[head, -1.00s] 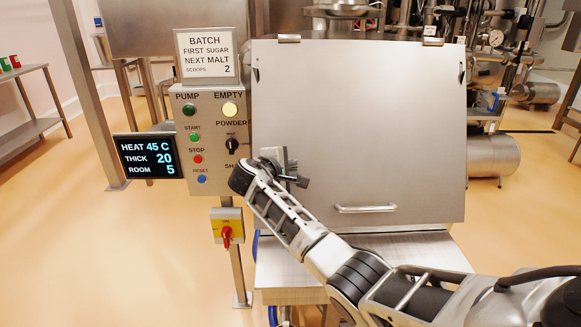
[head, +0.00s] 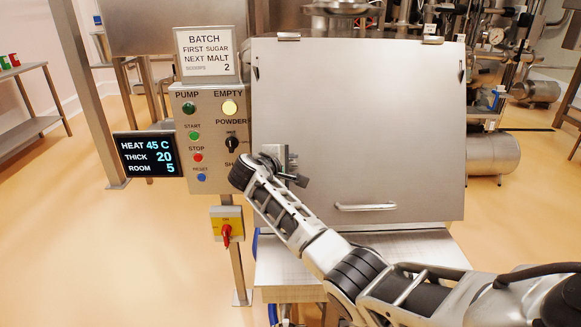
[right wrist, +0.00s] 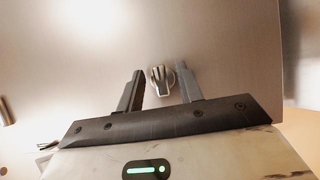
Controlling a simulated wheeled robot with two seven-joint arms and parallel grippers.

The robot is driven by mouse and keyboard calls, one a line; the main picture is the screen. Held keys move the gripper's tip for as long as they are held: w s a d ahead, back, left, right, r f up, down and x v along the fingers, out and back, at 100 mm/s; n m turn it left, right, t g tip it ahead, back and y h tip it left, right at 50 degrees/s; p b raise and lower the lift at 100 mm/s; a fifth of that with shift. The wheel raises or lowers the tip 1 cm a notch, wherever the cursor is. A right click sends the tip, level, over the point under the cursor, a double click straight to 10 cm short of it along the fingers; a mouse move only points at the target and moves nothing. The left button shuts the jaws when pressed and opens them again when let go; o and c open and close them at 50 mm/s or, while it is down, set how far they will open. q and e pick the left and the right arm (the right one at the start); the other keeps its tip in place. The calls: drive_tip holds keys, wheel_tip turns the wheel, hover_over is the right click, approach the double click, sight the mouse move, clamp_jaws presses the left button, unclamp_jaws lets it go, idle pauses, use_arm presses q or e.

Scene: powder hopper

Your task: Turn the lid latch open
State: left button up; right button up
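The steel hopper lid (head: 365,130) is shut and fills the middle of the head view, with a bar handle (head: 365,207) near its lower edge. The lid latch (right wrist: 162,78), a small metal knob on a round base, shows in the right wrist view against the steel surface. My right gripper (right wrist: 165,88) is open, with one finger on each side of the latch and a gap visible on both sides. In the head view my right gripper (head: 290,172) is by the lid's lower left, and my wrist hides the latch there. My left gripper is not in view.
A control panel (head: 207,140) with buttons and a selector stands just left of the lid. A display (head: 148,155) and a red-and-yellow switch (head: 226,224) are beside and below it. A steel shelf (head: 310,268) lies under the lid. Open floor is at left.

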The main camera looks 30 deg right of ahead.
drive_tip(key=v, duration=1.6)
drive_tip(key=s+a+f+t+y, duration=0.1)
drive_tip(key=s+a+f+y, duration=0.15)
drive_tip(key=f, duration=0.45)
drive_tip(key=s+a+f+t+y, duration=0.1)
drive_tip(key=s+f+y, duration=0.2)
drive_tip(key=f, duration=0.5)
drive_tip(key=s+a+f+t+y, duration=0.1)
drive_tip(key=s+f+y, duration=0.1)
drive_tip(key=f, duration=0.5)
drive_tip(key=s+a+f+m+y, duration=0.2)
drive_tip(key=s+a+y, duration=0.1)
drive_tip(key=s, duration=0.6)
drive_tip(key=s+a+f+m+t+y, duration=0.1)
drive_tip(key=s+a+f+m+y, duration=0.2)
drive_tip(key=s, duration=0.6)
drive_tip(key=shift+s+a+m+y, duration=0.2)
drive_tip(key=shift+s+m+y, duration=0.15)
drive_tip(key=shift+y, duration=0.2)
